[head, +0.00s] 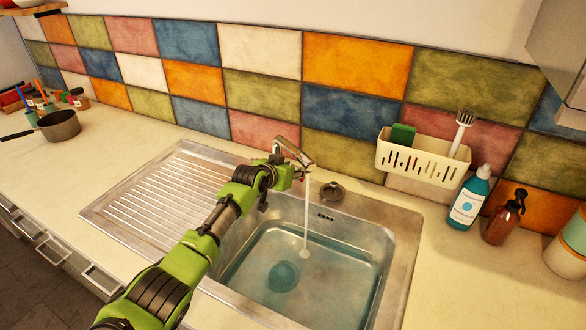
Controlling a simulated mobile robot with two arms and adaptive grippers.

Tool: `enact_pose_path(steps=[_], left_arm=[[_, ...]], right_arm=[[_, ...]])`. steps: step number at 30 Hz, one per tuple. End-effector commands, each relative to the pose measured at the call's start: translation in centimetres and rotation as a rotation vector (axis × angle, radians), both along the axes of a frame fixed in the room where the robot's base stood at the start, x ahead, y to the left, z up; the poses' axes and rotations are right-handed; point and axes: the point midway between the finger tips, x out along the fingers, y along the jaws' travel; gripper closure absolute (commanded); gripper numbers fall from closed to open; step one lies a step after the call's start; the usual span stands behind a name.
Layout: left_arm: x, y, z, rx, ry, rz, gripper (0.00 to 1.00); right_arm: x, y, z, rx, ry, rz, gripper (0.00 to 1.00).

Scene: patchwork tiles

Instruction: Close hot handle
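A metal faucet (296,152) stands at the back edge of the sink (405,262). A stream of water (307,215) runs from it into the basin, where blue-tinted water stands. My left gripper (298,173) is at the faucet, just below and in front of its spout. The gripper and arm hide the faucet's base, and I cannot make out the hot handle. Whether the gripper touches the faucet, and whether its fingers are open or shut, is too small to tell. My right gripper is not in view.
A round metal fitting (331,190) sits right of the faucet. A cream caddy (424,160) with sponge and brush hangs on the tiles. Blue (467,203) and brown (503,222) bottles stand right of the sink. A pot (60,126) stands far left. The ribbed drainboard (165,190) is clear.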

Motion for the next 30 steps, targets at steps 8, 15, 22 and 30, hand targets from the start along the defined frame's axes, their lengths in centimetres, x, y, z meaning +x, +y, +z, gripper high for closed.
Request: enact_pose_path(steps=[8,15,22,30], left_arm=[[-0.1,0.1,0.1,0.000,-0.001,0.000,0.65],[-1.4,0.6,0.8,-0.002,-0.003,-0.001,0.65],[-3.8,1.7,2.2,-0.001,-0.002,0.000,0.65],[-7.0,3.0,4.1,0.000,-0.002,0.000,0.65]], right_arm=[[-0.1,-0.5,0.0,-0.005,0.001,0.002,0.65],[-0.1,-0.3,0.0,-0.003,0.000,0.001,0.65],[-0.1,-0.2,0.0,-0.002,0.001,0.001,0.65],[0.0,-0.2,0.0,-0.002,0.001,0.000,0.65]])
